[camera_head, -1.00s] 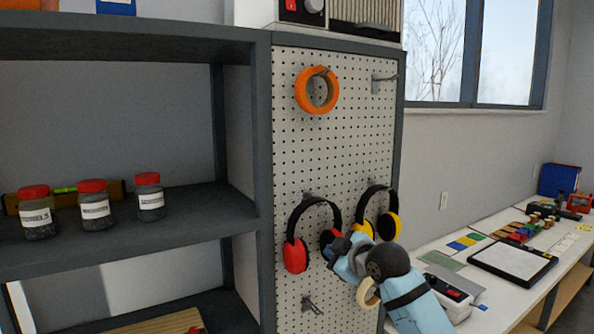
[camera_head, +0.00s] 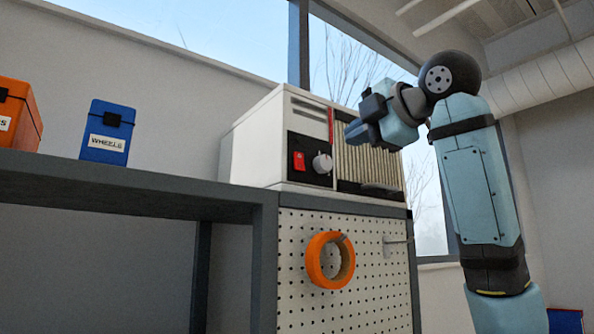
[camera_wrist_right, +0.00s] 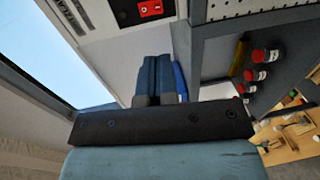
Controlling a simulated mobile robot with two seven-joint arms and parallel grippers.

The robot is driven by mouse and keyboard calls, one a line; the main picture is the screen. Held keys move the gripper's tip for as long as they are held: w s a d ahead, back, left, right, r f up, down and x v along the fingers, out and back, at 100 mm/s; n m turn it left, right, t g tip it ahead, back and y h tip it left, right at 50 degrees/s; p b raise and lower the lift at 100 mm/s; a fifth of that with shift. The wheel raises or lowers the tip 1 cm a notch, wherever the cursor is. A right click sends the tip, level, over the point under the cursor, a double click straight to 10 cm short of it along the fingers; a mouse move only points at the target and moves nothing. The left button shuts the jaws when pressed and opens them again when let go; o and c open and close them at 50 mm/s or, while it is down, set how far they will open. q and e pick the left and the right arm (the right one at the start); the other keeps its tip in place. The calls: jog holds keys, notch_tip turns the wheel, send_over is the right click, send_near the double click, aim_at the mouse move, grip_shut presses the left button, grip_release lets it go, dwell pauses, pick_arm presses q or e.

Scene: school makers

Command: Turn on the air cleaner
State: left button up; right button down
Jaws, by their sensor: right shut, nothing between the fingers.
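The air cleaner (camera_head: 262,150) is a white box on top of the shelf unit. Its dark front panel has a red switch (camera_head: 299,161) and a grey round knob (camera_head: 322,163), with a beige slatted grille (camera_head: 370,165) to the right. In the right wrist view the red switch (camera_wrist_right: 150,9) shows at the top on its dark panel. My right gripper (camera_head: 352,130) is shut and empty, in front of the grille, to the right of and a little above the knob and switch. In the wrist view its blue fingers (camera_wrist_right: 155,78) lie together below the switch. My left gripper is not in view.
A blue box (camera_head: 107,132) and an orange box (camera_head: 18,118) stand on the shelf top (camera_head: 130,185) at left. An orange ring (camera_head: 330,260) hangs on the pegboard (camera_head: 372,285) below the air cleaner. A window (camera_head: 345,65) is behind it.

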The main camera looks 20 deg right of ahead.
aim_at(300, 168)
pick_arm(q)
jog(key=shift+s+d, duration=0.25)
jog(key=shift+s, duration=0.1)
pick_arm(e)
jog(key=shift+s+d, duration=0.15)
jog(key=p+x, duration=0.5)
jog(key=x, duration=0.8)
jog(key=shift+r, duration=0.15)
jog(key=shift+w+a, duration=0.2)
jog(key=shift+w, duration=0.3)
jog(key=shift+f, duration=0.25)
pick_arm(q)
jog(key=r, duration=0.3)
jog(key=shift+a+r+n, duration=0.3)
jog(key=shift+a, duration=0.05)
